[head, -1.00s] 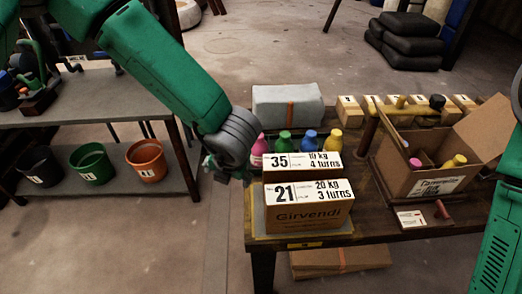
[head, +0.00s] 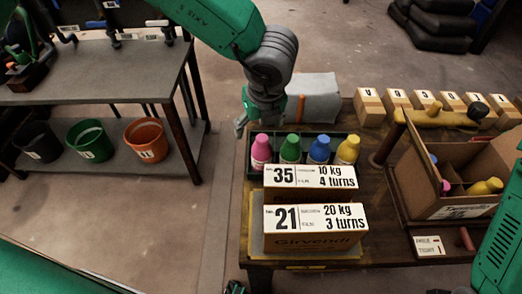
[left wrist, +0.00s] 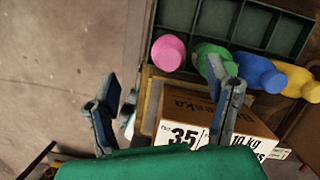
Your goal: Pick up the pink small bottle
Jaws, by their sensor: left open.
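A pink bottle (head: 262,150) stands at the left end of a row in a dark divided crate (head: 283,137), beside green, blue and yellow bottles. In the left wrist view the pink bottle (left wrist: 168,53) shows from above, beyond my fingers. My left gripper (head: 243,121) is open and empty, above and behind the crate's left end, apart from the bottle. Its two fingers (left wrist: 165,105) spread wide in the wrist view. Another pink bottle (head: 445,187) lies partly hidden in the cardboard box (head: 462,211) at right.
Two labelled boxes, 35 (head: 311,178) and 21 (head: 314,219), stand in front of the crate. A grey block (head: 312,100) lies behind it. A shelf with buckets (head: 146,140) stands left, across open floor.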

